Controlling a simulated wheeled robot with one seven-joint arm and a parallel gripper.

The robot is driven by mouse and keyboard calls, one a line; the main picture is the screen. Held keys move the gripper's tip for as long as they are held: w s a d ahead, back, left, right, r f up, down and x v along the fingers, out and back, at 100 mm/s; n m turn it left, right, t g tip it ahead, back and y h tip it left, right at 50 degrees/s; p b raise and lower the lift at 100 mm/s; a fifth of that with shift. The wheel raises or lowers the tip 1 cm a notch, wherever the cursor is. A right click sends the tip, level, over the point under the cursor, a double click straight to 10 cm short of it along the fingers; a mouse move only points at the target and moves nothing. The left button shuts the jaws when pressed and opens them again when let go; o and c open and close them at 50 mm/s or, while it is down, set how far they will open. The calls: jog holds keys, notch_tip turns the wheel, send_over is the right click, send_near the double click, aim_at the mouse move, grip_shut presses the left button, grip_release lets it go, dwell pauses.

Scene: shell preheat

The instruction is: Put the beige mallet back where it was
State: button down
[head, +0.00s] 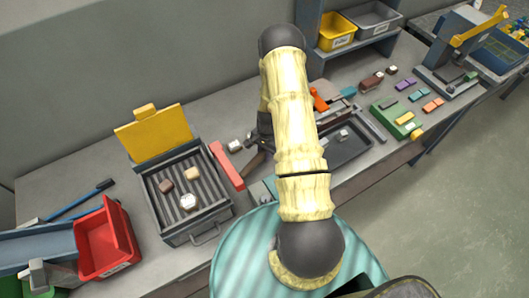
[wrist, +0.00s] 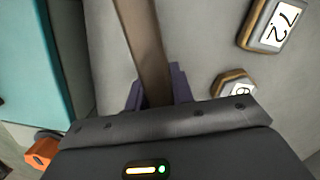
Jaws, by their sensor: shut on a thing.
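My gripper (wrist: 156,88) is shut on a brownish-beige bar in the wrist view, which looks like the handle of the beige mallet (wrist: 143,40). The handle runs up and out of the top of that view, and its head is not shown there. A dark purple finger shows on each side of the handle. In the head view my arm hides most of the gripper; a small brown piece (head: 256,161) shows just left of the arm and may be part of the mallet. I cannot tell whether the mallet touches the bench.
A heater tray (head: 205,220) with a raised yellow lid (head: 155,135) holds several small pieces. A red bar (head: 226,166) lies by its right edge. A dark tray (head: 362,152) is right of my arm. Two numbered pieces, one marked 72 (wrist: 272,24), lie right of my gripper.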

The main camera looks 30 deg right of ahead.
jog(key=shift+w+f, duration=0.1)
jog(key=shift+f, duration=0.15)
dwell(0.3)
jog(key=shift+f+b, duration=0.2)
jog(key=shift+b, duration=0.2)
jog(key=c, duration=1.2)
grip_release()
jog(key=shift+o, duration=0.4)
jog(key=shift+s, duration=0.2)
jog(key=shift+w+r, duration=0.1)
jog(key=shift+r, duration=0.3)
notch_tip(320, 180, up, 16)
jog(key=d+b, duration=0.2)
jog(key=b, duration=0.1)
jog(key=shift+w+r, duration=0.25)
jog(key=shift+w, duration=0.1)
